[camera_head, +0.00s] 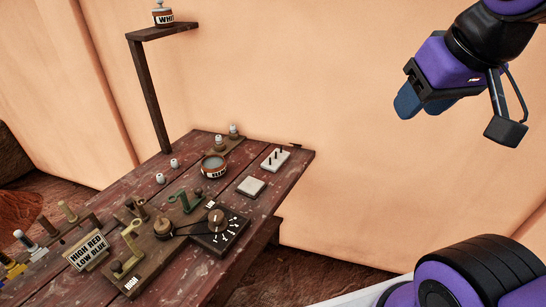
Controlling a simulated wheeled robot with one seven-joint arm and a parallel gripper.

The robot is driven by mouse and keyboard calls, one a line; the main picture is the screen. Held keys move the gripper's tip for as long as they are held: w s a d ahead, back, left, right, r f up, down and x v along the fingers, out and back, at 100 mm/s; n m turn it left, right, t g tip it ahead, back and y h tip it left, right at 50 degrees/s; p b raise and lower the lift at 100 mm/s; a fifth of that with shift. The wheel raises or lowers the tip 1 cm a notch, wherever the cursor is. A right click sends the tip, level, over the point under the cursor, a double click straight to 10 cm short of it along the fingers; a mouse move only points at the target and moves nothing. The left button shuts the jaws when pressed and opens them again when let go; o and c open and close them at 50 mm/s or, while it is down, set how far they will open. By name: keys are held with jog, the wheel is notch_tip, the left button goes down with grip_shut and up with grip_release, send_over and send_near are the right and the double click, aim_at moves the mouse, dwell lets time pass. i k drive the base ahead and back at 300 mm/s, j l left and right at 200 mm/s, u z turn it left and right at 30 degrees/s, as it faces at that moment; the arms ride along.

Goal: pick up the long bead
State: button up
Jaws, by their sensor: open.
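Several small pale beads are on the dark red plank table (250,215). Two loose white ones, a bead (174,163) and another bead (160,178), stand apart on the table's left side. Two more whitish pieces, one (219,140) and another (233,130), are on a small wooden strip (229,147) at the back. They are too small for me to tell which is the long bead. My gripper (457,116) is open and empty at the upper right, in the air, well away from the beads.
A post-mounted shelf (162,31) holds another jar. The wall (330,120) stands behind.

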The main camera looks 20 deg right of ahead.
aim_at(233, 127)
jog(key=u, duration=0.25)
jog(key=i+l+u, duration=0.2)
jog(key=u, duration=0.25)
jog(key=i+l+u, duration=0.15)
jog(key=l+u, duration=0.25)
jog(key=i+l, duration=0.15)
jog(key=l, duration=0.3)
jog(key=i+l+u, duration=0.15)
jog(key=l, duration=0.25)
jog(key=i+l, duration=0.1)
jog(key=l, duration=0.35)
jog(key=i+l+u, duration=0.1)
jog(key=l, duration=0.35)
jog(key=i+l+u, duration=0.1)
jog(key=l, duration=0.4)
jog(key=i+l, duration=0.1)
jog(key=l, duration=0.35)
